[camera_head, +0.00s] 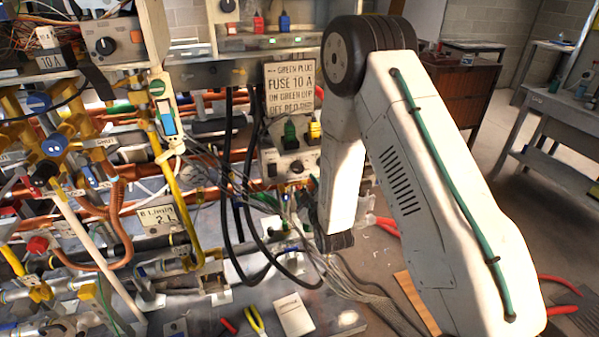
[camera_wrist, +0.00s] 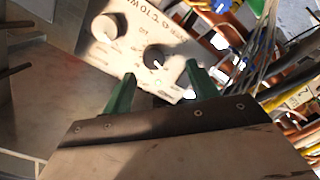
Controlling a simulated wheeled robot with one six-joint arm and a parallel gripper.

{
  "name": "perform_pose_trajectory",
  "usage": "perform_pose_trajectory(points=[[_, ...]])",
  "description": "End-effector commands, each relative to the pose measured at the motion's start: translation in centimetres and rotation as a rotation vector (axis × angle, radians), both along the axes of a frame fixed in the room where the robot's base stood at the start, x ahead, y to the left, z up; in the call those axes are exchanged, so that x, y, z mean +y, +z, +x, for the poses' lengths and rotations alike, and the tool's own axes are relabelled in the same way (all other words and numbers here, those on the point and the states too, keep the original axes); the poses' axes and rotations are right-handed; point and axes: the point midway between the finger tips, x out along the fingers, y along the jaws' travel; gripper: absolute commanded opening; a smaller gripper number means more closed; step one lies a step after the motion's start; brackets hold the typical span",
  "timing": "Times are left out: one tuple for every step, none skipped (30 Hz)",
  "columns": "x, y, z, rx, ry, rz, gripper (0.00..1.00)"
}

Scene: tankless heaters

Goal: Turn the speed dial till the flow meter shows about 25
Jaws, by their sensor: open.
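In the wrist view a pale panel (camera_wrist: 135,48) carries a black dial (camera_wrist: 155,57) with a light pointer mark and a larger pale knob (camera_wrist: 105,28) to its left. The printed labels are tilted and too blurred to read, so I cannot tell which is the speed dial. My gripper (camera_wrist: 161,72) has two green fingers standing apart. It is open and empty, with the black dial in the gap just beyond the fingertips; contact cannot be seen. In the head view my arm hides the gripper. I cannot make out a flow meter reading in either view.
In the head view a small box (camera_head: 283,165) with knobs stands below a fuse sign (camera_head: 290,87). Black hoses (camera_head: 228,170), loose wires and orange pipes crowd the left and middle. A grey bench (camera_head: 560,165) stands at the right, with open floor before it.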

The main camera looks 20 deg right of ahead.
Motion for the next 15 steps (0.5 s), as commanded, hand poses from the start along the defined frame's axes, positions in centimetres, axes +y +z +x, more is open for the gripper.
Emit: perform_pose_trajectory(points=[[0.0, 0.6, 0.1, -0.03, 0.0, -0.013, 0.59], [0.0, 0.9, 0.2, -0.043, 0.0, -0.021, 0.59], [0.0, 1.1, 0.4, -0.055, 0.0, -0.027, 0.59], [0.0, 1.2, 0.7, -0.06, 0.0, -0.03, 0.59], [0.0, 1.3, 1.0, -0.062, -0.001, -0.031, 0.59], [0.0, 1.3, 1.5, -0.064, -0.001, -0.031, 0.59], [0.0, 1.3, 1.9, -0.064, -0.001, -0.03, 0.59], [-0.1, 1.3, 2.4, -0.062, -0.001, -0.03, 0.59], [0.0, 1.3, 3.1, -0.063, 0.0, -0.03, 0.59], [0.0, 1.3, 3.6, -0.062, 0.0, -0.029, 0.59], [0.0, 1.3, 4.1, -0.062, 0.0, -0.029, 0.59], [0.0, 1.3, 4.8, -0.062, 0.0, -0.029, 0.59], [0.0, 1.3, 5.2, -0.061, 0.0, -0.029, 0.59], [0.0, 1.3, 5.7, -0.062, 0.0, -0.029, 0.59], [0.0, 1.3, 6.2, -0.061, 0.0, -0.029, 0.59]])
